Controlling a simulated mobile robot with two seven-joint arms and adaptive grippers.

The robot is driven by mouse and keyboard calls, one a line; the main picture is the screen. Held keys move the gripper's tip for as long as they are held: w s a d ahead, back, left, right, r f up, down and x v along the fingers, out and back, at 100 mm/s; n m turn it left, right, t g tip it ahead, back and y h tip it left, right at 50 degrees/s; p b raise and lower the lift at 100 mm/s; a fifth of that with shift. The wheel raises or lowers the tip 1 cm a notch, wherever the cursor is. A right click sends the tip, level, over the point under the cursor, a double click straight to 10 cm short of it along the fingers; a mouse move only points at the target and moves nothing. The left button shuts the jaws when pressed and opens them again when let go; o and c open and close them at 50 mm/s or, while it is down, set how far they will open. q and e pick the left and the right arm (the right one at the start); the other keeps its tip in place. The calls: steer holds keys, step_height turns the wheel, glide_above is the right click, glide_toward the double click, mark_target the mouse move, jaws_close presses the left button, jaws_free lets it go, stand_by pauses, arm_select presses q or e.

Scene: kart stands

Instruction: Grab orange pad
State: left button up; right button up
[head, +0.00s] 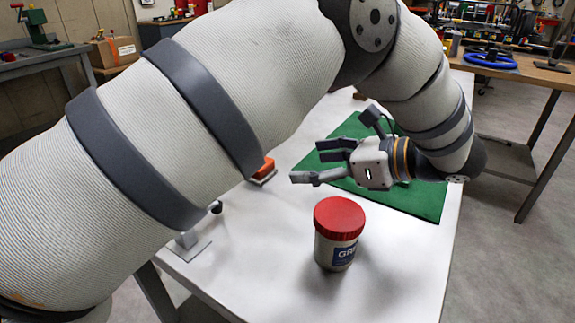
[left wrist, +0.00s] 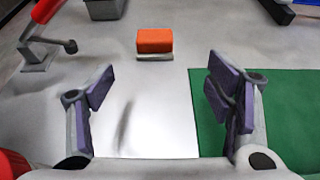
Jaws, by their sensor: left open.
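The orange pad (left wrist: 154,41) sits on a small pale block on the white table, ahead of my left gripper and near the middle of the left wrist view. In the head view the orange pad (head: 266,168) is partly hidden behind my left arm. My left gripper (head: 318,165) is open and empty above the table, to the right of the pad and apart from it. Its spread fingers also show in the left wrist view (left wrist: 165,100), with bare table and the pad beyond them. My right gripper is not in view.
A jar with a red lid (head: 338,225) stands near my left gripper. A green mat (head: 425,198) lies under and right of the gripper. A metal stand with a lever (left wrist: 45,50) is left of the pad. White table (head: 385,285) is clear around the jar.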

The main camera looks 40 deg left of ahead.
mark_target(263, 164)
arm_select(q)
steer(key=x, duration=0.4)
steer(key=p+x, duration=0.1)
steer(key=x, duration=0.3)
steer(key=s+x, duration=0.1)
steer(key=x, duration=0.3)
steer(key=shift+r, duration=0.35)
steer(key=c, duration=1.3)
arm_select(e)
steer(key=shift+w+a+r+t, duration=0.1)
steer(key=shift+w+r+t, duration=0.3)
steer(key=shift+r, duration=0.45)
